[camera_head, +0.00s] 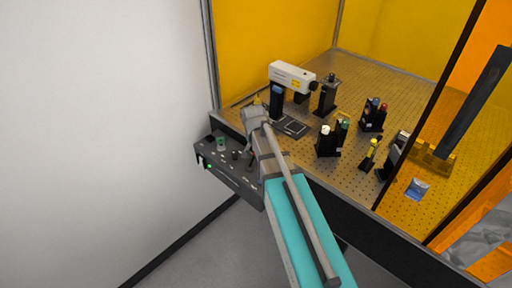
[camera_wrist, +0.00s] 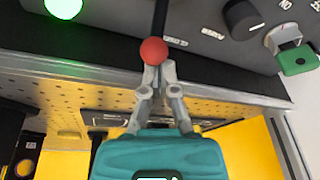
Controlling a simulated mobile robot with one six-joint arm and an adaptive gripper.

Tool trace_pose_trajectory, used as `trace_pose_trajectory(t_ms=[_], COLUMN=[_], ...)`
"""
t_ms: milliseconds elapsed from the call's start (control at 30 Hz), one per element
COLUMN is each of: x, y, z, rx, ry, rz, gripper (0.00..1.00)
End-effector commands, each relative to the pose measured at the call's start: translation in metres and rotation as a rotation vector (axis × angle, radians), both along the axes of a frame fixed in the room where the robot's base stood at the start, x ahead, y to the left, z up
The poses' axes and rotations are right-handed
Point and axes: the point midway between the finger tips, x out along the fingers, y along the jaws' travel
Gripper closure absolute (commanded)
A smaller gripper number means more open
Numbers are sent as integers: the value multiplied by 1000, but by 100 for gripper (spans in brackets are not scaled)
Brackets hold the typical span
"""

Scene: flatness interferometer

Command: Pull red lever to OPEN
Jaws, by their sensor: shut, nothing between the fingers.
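The red lever shows in the wrist view as a red ball knob (camera_wrist: 153,50) on a thin black shaft (camera_wrist: 160,18), against a dark grey control panel (camera_wrist: 205,28). My gripper (camera_wrist: 157,72) has its fingers together, with their tips right at the ball's lower edge in the picture. The ball is not between the fingers, and I cannot tell whether the tips touch it. In the head view the control panel (camera_head: 232,178) sits at the bench's front left corner. My arm covers part of it, and I cannot make out the lever or fingertips clearly there.
A lit green lamp (camera_wrist: 63,6), a black knob (camera_wrist: 243,18) and a green-ended switch (camera_wrist: 298,60) are near the lever. Behind the panel, a perforated optical bench (camera_head: 410,210) carries a white instrument (camera_head: 292,76) and several small mounts. Orange enclosure panels (camera_head: 270,45) surround it.

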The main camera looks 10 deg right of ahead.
Motion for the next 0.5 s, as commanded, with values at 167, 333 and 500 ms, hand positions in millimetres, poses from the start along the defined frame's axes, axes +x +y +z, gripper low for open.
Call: trace_pose_trajectory(t_ms=[167,333,500], x=[-2,-2,-3], y=[-4,-6,-6], z=[1,2,2], rx=[-16,-32,-49], ry=[-10,-20,-30], rz=[-7,-11,-14], gripper=[100,100,100])
